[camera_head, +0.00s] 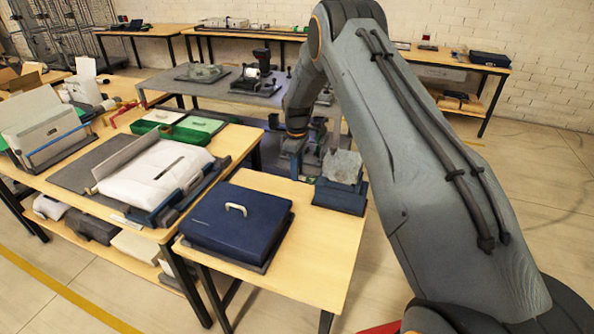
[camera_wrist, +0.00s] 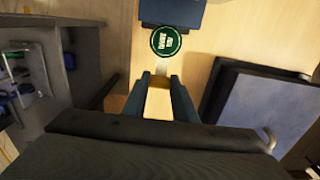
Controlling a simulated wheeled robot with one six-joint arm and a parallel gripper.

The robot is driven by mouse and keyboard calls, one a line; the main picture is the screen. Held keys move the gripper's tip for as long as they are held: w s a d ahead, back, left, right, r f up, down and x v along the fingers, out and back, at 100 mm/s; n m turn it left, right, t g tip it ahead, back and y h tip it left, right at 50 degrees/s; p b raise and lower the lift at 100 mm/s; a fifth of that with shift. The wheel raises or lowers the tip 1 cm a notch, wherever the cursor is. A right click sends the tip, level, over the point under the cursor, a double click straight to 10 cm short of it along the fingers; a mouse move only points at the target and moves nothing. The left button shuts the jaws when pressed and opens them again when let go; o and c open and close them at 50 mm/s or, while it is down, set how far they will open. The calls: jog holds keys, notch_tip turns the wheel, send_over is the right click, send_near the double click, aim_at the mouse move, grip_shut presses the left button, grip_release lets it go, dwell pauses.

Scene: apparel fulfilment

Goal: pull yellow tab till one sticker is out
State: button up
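The sticker dispenser (camera_head: 340,197) is a blue base with a grey block on top, on the right end of the near table. Its blue edge also shows at the top of the wrist view (camera_wrist: 172,12). A round green sticker with white lettering (camera_wrist: 166,41) lies just outside that edge. A short pale strip (camera_wrist: 162,68) runs from it to the yellow tab (camera_wrist: 158,81). My gripper (camera_wrist: 158,84) has one finger on each side of the tab and appears shut on it. In the head view my gripper (camera_head: 292,150) is left of the dispenser, its fingertips partly unclear.
A navy box with a pale handle (camera_head: 237,215) lies on the near table and shows at right in the wrist view. A white folded garment (camera_head: 155,175) lies on the left table. Bare wood (camera_head: 310,260) lies in front of the dispenser. A grey workbench (camera_head: 220,88) stands behind.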

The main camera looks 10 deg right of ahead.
grip_shut()
jog(key=shift+w+a+b, duration=0.25)
jog(key=shift+a+b, duration=0.1)
jog(key=shift+b, duration=0.7)
jog(key=o, duration=0.8)
grip_release()
jog(key=shift+r, duration=0.1)
